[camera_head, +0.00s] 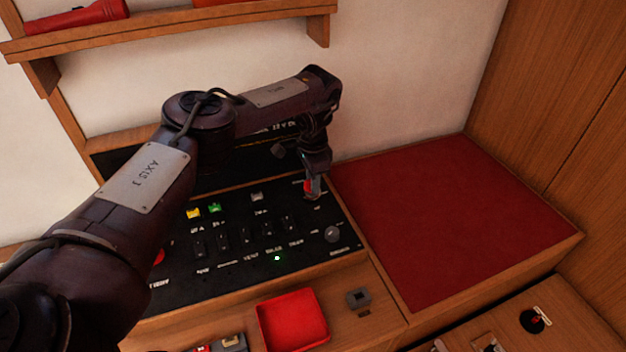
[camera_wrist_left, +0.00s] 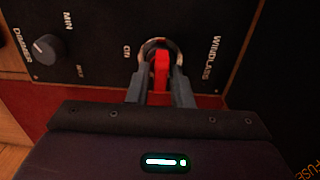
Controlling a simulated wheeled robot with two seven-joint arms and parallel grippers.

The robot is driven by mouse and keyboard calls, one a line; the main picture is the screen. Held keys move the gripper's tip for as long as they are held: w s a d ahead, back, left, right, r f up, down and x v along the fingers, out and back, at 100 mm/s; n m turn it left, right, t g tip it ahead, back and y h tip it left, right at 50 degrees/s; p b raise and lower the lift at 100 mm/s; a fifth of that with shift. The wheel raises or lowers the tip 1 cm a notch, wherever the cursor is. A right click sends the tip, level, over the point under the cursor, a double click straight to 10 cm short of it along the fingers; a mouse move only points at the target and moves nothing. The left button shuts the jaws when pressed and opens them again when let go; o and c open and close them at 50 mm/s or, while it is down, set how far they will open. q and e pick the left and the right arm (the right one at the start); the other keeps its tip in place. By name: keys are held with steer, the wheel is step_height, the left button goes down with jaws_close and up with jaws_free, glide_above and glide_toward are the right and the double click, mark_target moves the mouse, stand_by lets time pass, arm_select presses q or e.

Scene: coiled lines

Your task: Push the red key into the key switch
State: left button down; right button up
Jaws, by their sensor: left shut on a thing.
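The red key (camera_wrist_left: 161,70) is between the fingers of my left gripper (camera_wrist_left: 161,84), which is shut on it. In the left wrist view the key stands in front of the round metal key switch (camera_wrist_left: 150,44), between the labels "ON" and "WINDLASS". Its tip overlaps the switch ring; I cannot tell how deep it sits. In the head view the red key (camera_head: 308,187) shows at the panel's upper right, under my left gripper (camera_head: 313,190). The key switch is mostly hidden there. My right gripper is in neither view.
The black switch panel (camera_head: 225,262) carries several rocker switches, yellow and green buttons and a dimmer knob (camera_head: 332,233). A wide red surface (camera_head: 450,215) at right is clear. A shelf (camera_head: 170,32) is above.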

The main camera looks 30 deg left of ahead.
arm_select(q)
steer(key=shift+f, duration=0.3)
stand_by(0.4)
steer(key=c, duration=1.2)
jaws_free()
steer(key=shift+r, duration=0.1)
step_height(320, 180, up, 8)
steer(key=shift+f, duration=0.1)
steer(key=shift+s+f, duration=0.1)
steer(key=shift+f, duration=0.05)
